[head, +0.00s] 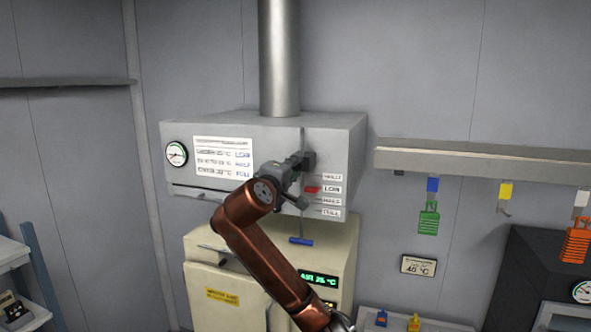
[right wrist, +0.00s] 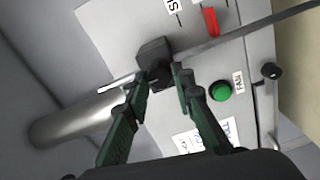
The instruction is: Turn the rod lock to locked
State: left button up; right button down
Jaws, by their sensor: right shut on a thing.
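In the right wrist view, the dark knob (right wrist: 154,52) stands between my fingertips. My right gripper (head: 297,167) reaches it from the front left; the same gripper (right wrist: 160,84) shows both green-black fingers closed on the knob. The rod (right wrist: 240,34) runs away from the knob there. Its blue handle (head: 300,241) hangs below the hood. Lock markings cannot be read. My left gripper is out of view.
The hood (head: 340,135) carries a dial, a white notice and a label column with a red marker (head: 312,189). A cream cabinet (head: 228,255) with a green display stands below. A rail (head: 480,163) with coloured tags hangs at right. A green button (right wrist: 221,92) is near my fingers.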

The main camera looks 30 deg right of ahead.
dwell(0.4)
jog(key=c, duration=1.7)
grip_release()
jog(key=shift+w+a, duration=0.1)
jog(key=shift+o, duration=0.2)
jog(key=v, duration=1.2)
